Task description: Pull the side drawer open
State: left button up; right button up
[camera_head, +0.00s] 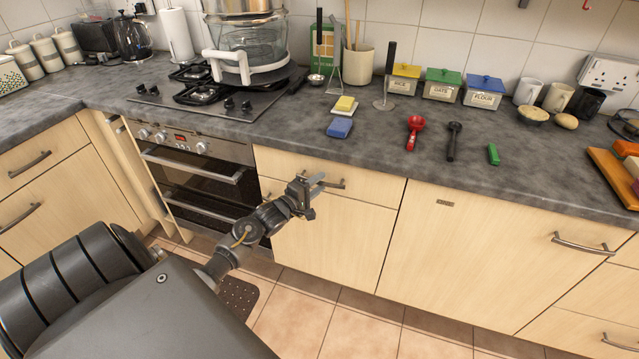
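A pale wood drawer (375,189) with a metal bar handle (337,184) sits under the worktop, just right of the oven. Its front looks flush with the cabinet, so it appears closed. My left gripper (312,186) is at the left part of this handle and covers some of it. The fingers are small and overlap the handle, so I cannot tell whether they are open or shut, or touching it. My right gripper is not in view.
The oven (205,175) is left of the drawer, and a wide cabinet front (470,250) is right of it. Another handle (583,244) is at far right. The grey worktop (290,130) overhangs the drawer. Tiled floor (300,300) in front is clear apart from a dark mat (238,296).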

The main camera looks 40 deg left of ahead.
pick_arm(q)
jog(key=shift+w, duration=0.5)
grip_shut()
